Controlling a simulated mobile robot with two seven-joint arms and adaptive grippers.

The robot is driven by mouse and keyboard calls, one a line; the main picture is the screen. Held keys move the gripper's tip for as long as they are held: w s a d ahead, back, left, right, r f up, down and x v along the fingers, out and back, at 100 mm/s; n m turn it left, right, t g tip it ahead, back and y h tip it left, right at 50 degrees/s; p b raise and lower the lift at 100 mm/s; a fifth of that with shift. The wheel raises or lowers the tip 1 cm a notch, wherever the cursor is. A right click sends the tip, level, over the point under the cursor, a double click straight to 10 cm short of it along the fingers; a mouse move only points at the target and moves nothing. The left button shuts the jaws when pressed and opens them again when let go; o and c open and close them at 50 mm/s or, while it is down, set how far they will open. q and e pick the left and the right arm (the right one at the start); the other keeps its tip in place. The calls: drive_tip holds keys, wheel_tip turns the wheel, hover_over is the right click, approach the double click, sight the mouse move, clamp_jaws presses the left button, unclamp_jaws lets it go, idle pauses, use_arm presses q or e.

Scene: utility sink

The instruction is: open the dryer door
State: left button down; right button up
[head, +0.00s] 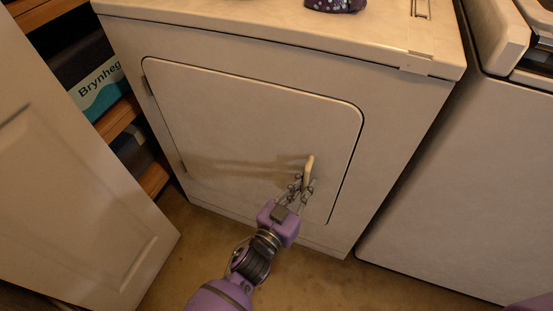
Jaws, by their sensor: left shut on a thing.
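The dryer (400,120) is a white box-shaped machine in the middle of the head view. Its door (230,120) is a rounded panel on the front face and sits flush in its frame, shut. A small pale upright handle (310,166) stands out near the door's lower right edge. My left gripper (305,184) reaches up from below and is shut on this handle. The fingers cover the lower part of the handle. Hinges show at the door's left edge. My right gripper is not in view.
A second white machine (460,200) stands close on the right. A white panelled door (70,190) stands at the left, near wooden shelves (118,118) with boxes. A dark patterned item (335,5) lies on the dryer top. Tan floor (300,270) is free in front.

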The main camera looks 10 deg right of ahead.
use_arm(q)
drive_tip(key=s+a+m+g+h+p, duration=0.2)
drive_tip(key=s+a, duration=0.6)
drive_tip(key=a, duration=0.4)
drive_tip(key=s+a+m+g+h+p, duration=0.1)
drive_tip(key=s+a+m+g+p, duration=0.1)
drive_tip(key=s+a+g+p, duration=0.2)
drive_tip(key=s+a, duration=0.3)
drive_tip(key=a, duration=0.5)
drive_tip(key=shift+s+a+h, duration=0.2)
drive_tip(key=shift+s+h, duration=0.2)
drive_tip(key=c, duration=2.1)
unclamp_jaws()
drive_tip(key=shift+r, duration=0.1)
wheel_tip(320, 180, up, 10)
drive_tip(key=shift+f, duration=0.1)
